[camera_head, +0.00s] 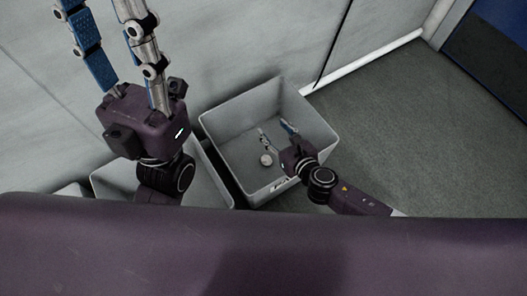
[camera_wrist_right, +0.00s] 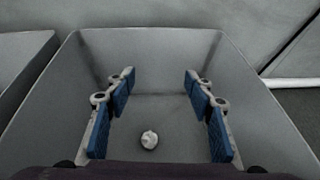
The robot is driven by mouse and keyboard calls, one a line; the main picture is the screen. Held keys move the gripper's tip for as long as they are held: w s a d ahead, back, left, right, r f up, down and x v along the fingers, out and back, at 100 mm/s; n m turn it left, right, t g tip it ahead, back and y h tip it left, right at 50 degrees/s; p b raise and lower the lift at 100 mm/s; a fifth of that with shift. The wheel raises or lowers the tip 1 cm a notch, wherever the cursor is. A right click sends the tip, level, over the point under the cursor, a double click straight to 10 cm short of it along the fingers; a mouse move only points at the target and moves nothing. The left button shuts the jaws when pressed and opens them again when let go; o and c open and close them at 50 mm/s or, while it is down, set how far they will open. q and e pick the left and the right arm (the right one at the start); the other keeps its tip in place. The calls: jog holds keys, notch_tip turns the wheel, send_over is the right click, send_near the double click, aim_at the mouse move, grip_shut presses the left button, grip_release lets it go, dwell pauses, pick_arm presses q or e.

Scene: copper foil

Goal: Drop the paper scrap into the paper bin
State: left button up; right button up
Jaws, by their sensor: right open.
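The paper scrap (camera_head: 266,160) is a small whitish crumpled ball inside a grey open-topped bin (camera_head: 220,138) with a small label on its near side. The scrap also shows in the right wrist view (camera_wrist_right: 149,139), below and between the fingers, touching neither; it appears to lie on the bin floor. My right gripper (camera_head: 276,131) is open and empty, with its blue-padded fingers over the bin's inside; they also show in the right wrist view (camera_wrist_right: 158,85). My left gripper (camera_head: 100,8) is held up at the upper left, fingers apart and empty, tips near or past the frame edge.
A second grey bin (camera_head: 222,186) stands to the left, partly hidden behind my left arm. A pale panelled wall (camera_head: 240,50) rises behind the bins. Grey floor (camera_head: 400,130) is clear to the right, up to a dark blue area (camera_head: 490,75).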

jog(key=v, duration=1.2)
